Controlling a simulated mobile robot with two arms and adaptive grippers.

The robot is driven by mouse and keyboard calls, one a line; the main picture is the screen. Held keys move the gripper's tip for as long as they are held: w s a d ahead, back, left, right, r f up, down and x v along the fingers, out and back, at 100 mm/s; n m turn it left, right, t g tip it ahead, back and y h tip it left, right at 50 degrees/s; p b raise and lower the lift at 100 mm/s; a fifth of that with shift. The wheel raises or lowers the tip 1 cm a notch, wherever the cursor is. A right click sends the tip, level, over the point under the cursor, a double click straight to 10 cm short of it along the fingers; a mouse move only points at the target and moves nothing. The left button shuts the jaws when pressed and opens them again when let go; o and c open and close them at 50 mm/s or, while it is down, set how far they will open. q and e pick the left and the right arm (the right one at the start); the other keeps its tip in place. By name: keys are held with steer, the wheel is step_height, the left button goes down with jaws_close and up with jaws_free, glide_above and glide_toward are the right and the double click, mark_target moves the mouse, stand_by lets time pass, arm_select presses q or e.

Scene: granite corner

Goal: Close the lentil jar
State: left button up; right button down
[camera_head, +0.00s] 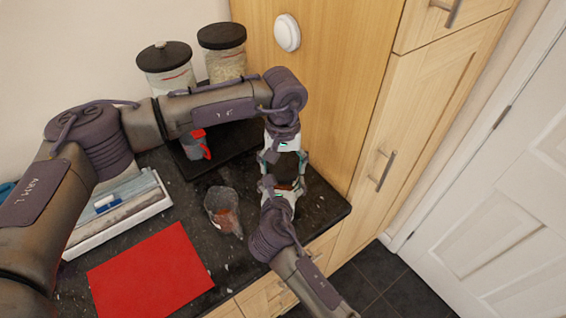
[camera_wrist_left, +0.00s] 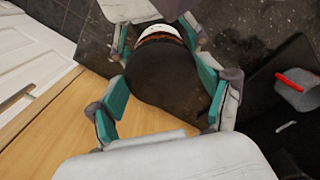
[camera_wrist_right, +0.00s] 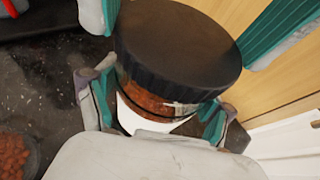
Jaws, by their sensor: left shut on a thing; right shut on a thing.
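The lentil jar has a wide black lid (camera_wrist_right: 175,42) and a clear body with orange-brown lentils (camera_wrist_right: 150,103) and a white label. My left gripper (camera_wrist_left: 160,103) is shut on the lid, with teal pads on either side of it. My right gripper (camera_wrist_right: 157,108) is shut around the jar body below the lid; its fingers also show in the left wrist view. The lid sits directly over the jar's mouth; I cannot tell how tightly. In the head view my left gripper (camera_head: 283,158) faces my right gripper (camera_head: 284,186), and they hide most of the jar.
A clear cup of lentils (camera_head: 222,208) stands left of the jar. A red and grey mug (camera_head: 194,146) is on a black tray (camera_head: 222,152). Two black-lidded jars stand behind. A red mat (camera_head: 150,272) and a white tray (camera_head: 125,222) lie left. Tall wooden cupboards rise at right.

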arm_select(q)
steer(key=m, duration=0.3)
steer(key=shift+a+m, duration=0.1)
steer(key=shift+m, duration=0.2)
steer(key=m, duration=0.5)
steer(key=shift+w+a, duration=0.1)
steer(key=o, duration=0.7)
steer(key=shift+r, duration=2.25)
